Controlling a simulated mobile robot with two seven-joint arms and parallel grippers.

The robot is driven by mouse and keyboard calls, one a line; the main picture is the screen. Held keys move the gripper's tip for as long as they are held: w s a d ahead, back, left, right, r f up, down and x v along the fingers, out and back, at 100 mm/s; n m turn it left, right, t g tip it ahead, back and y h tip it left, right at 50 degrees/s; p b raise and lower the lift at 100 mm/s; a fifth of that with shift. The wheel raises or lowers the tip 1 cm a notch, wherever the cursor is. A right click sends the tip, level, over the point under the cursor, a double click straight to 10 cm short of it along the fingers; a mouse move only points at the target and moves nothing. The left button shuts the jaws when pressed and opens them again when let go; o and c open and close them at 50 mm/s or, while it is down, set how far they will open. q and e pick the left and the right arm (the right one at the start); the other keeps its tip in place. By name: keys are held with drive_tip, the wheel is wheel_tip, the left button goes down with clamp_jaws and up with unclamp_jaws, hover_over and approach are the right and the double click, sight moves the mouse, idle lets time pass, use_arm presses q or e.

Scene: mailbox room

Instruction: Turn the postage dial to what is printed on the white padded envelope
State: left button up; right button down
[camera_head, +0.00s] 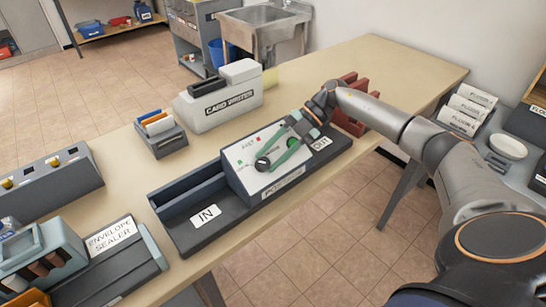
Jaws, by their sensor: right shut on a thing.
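The postage machine (240,190) stands at the table's front edge, a dark grey unit with a pale sloped panel and an "IN" label (206,215) on its left tray. My right gripper (268,160), with green fingers, reaches in from the right over this panel. It is shut on the postage dial, which the fingers mostly hide. The dial's setting cannot be read. A small red mark and a green mark show on the panel. I cannot make out a white padded envelope in this view. My left gripper is not in view.
The card writer (222,101) and a small card holder (160,135) stand behind the machine. The envelope sealer (112,240) is at the lower left. A dark red rack (346,122) stands right of the machine, close to my arm. The table's far right (400,62) is bare.

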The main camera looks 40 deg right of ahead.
drive_tip(key=shift+w+a+n+g+h, duration=0.15)
drive_tip(key=shift+n+g+h, duration=0.45)
drive_tip(key=shift+n+g, duration=0.25)
drive_tip(key=shift+c, duration=2.2)
unclamp_jaws()
drive_tip(key=shift+r, duration=0.1)
drive_tip(key=shift+d+r, duration=0.3)
drive_tip(key=shift+d, duration=0.15)
drive_tip(key=b+v, duration=0.1)
drive_tip(key=v, duration=1)
drive_tip(key=shift+r+b, duration=0.2)
drive_tip(key=shift+b, duration=0.2)
drive_tip(key=shift+d, duration=0.1)
